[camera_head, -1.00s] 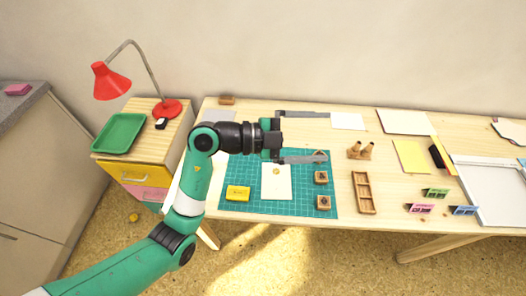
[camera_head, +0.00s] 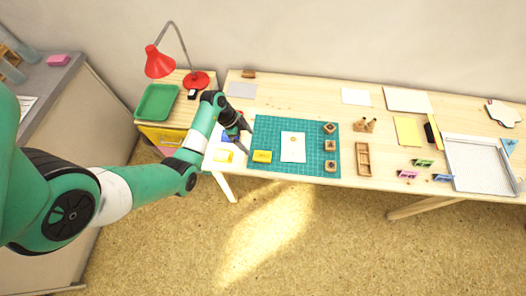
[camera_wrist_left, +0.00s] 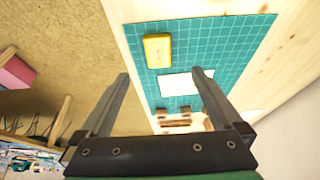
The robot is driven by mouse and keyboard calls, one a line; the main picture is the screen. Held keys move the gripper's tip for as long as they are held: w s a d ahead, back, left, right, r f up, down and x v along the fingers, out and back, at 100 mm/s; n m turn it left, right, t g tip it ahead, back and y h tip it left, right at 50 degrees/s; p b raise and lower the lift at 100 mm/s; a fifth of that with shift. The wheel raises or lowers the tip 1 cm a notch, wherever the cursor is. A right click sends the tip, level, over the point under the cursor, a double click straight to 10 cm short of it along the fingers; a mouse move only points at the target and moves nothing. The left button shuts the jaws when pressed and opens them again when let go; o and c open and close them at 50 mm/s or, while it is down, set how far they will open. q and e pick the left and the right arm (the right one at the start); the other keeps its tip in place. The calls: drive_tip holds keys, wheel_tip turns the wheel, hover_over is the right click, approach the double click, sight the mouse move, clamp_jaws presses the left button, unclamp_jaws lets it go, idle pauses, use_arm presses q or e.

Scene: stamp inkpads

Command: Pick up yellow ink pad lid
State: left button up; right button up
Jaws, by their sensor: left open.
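A yellow ink pad (camera_head: 262,156) lies near the left front corner of the green cutting mat (camera_head: 318,167). It also shows in the left wrist view (camera_wrist_left: 157,50), beyond and between my fingertips. My left gripper (camera_head: 240,126) is over the mat's left edge, above and behind the yellow items. In the left wrist view it (camera_wrist_left: 163,74) is open and empty, fingers spread wide. A blue item (camera_head: 230,135) is partly hidden by it. My right gripper is out of view.
White paper (camera_head: 293,147) lies mid-mat, with wooden stamps (camera_head: 331,146) to its right. A wooden tray (camera_head: 363,159) stands right of the mat. A red lamp (camera_head: 159,62) and a green tray (camera_head: 157,102) stand on the drawer cabinet at left.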

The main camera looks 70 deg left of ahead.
use_arm(q)
drive_tip(key=b, duration=0.3)
approach(262, 156)
drive_tip(key=shift+w+a+f, duration=0.1)
drive_tip(key=shift+a+f, duration=0.1)
drive_tip(key=shift+f, duration=0.85)
drive_tip(key=shift+w+d+f, duration=0.15)
drive_tip(key=shift+w+f, duration=0.1)
drive_tip(key=shift+f, duration=0.15)
drive_tip(key=b+x, duration=0.1)
drive_tip(key=x, duration=0.1)
drive_tip(key=b+x, duration=0.2)
drive_tip(key=x, duration=0.1)
drive_tip(key=shift+w+d, duration=0.1)
drive_tip(key=shift+d, duration=0.15)
drive_tip(key=shift+r, duration=0.1)
drive_tip(key=c, duration=1.4)
